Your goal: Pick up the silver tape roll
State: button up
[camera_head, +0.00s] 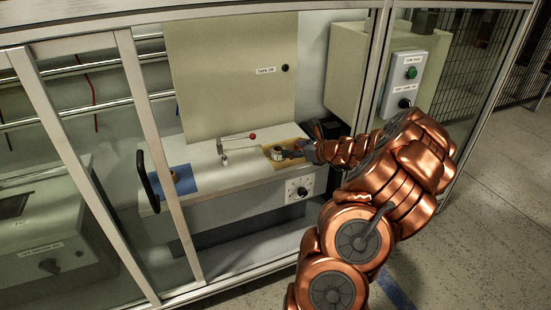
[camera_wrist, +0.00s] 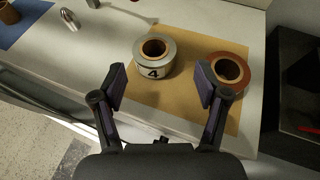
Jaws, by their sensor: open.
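The silver tape roll (camera_wrist: 154,68) lies flat on a tan mat in the wrist view, with a brown core and a label marked 4 on its side. It also shows small in the head view (camera_head: 277,154). A copper-brown tape roll (camera_wrist: 229,74) lies to its right on the same mat. My gripper (camera_wrist: 161,82) is open and empty, its fingers spread on the near side of the silver roll, the right finger close to the copper-brown roll. In the head view my gripper (camera_head: 298,150) reaches in from the right, next to the silver roll.
The tan mat (camera_wrist: 190,112) lies on a pale bench. A blue mat (camera_head: 183,186) with a brown roll (camera_wrist: 8,14) is at the left. A lever with a red knob (camera_head: 252,136) stands between the mats. A dark box (camera_wrist: 295,110) is at the right.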

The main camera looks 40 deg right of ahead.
aim_at(278, 150)
jog(key=shift+w+f, duration=0.35)
jog(key=shift+b+x, duration=0.3)
jog(key=shift+x, duration=0.65)
jog(key=w+f, duration=0.1)
jog(key=w+b, duration=0.1)
jog(key=w+a+f+b, duration=0.1)
jog(key=w, duration=0.1)
jog(key=shift+f, duration=0.35)
jog(key=shift+w, duration=0.3)
jog(key=c, duration=1)
jog(key=shift+r, duration=0.1)
jog(key=shift+c, duration=0.2)
